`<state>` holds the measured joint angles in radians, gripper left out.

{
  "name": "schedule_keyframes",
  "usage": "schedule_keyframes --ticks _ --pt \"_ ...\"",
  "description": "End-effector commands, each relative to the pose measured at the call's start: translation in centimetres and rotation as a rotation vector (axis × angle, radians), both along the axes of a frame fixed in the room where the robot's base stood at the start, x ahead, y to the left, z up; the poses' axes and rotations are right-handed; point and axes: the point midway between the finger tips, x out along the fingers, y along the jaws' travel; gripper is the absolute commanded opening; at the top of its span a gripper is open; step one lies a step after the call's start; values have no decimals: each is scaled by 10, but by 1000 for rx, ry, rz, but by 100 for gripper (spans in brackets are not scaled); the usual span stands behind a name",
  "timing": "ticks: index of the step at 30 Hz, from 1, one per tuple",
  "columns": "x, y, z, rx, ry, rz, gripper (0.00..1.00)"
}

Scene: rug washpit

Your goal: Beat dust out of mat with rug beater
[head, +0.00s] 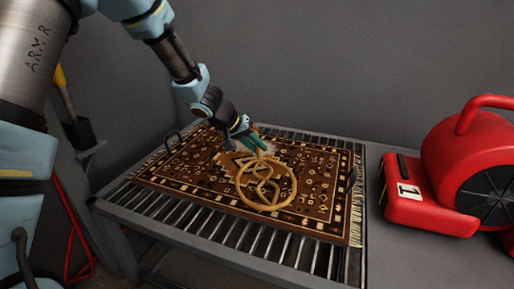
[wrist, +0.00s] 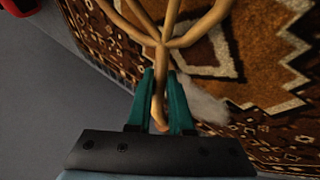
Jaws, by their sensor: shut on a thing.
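A brown patterned mat (head: 212,180) with fringed ends lies flat on a slatted metal rack table. My gripper (head: 258,146) is above the mat's far middle part, its teal fingers shut on the handle of a rug beater. The rug beater (head: 238,184) has a looped tan cane head, which is over the middle of the mat; I cannot tell whether it touches. In the wrist view the beater's handle (wrist: 161,85) sits between the fingers (wrist: 160,95), its loops spreading away over the mat (wrist: 240,60). A pale greyish patch of dust (wrist: 205,106) shows beside the fingers.
The slatted rack (head: 228,233) has bare bars along its front. A red blower (head: 470,165) stands on the grey surface to the right. A yellow-handled tool (head: 64,92) is at the left wall. A dark handle-like loop (head: 172,140) is at the rack's far left corner.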

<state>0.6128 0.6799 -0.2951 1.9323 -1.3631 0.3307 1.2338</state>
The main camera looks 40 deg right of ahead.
Motion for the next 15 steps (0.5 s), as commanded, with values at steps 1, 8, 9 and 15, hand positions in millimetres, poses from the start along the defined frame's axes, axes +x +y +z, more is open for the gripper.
schedule_keyframes --ticks 1,8,9,15 --pt "0 0 -17 -2 -1 1 0" --pt "0 0 -13 -1 0 0 0" --pt "0 0 -10 -1 0 0 0" --pt "0 0 13 -1 -1 0 0"
